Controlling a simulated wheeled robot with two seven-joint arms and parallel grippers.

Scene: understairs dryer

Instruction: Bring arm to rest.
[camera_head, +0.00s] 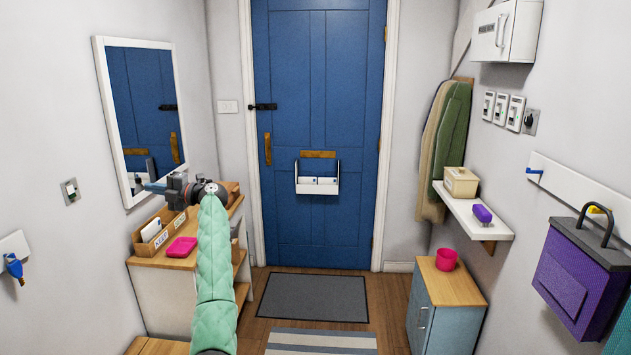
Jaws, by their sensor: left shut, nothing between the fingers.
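My left arm, in a quilted green sleeve, reaches up from the bottom of the head view. Its left gripper (152,187) points left, in front of the mirror's lower edge and above the wooden cabinet. The gripper is shut and holds nothing. My right gripper is out of view.
A wooden-topped cabinet (178,262) at left bears a wooden letter box (160,238) and a pink tray (181,247). A mirror (140,110) hangs above. A blue door (318,120) stands ahead. A grey mat (313,296) lies on open floor. A shelf (470,212) juts out right.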

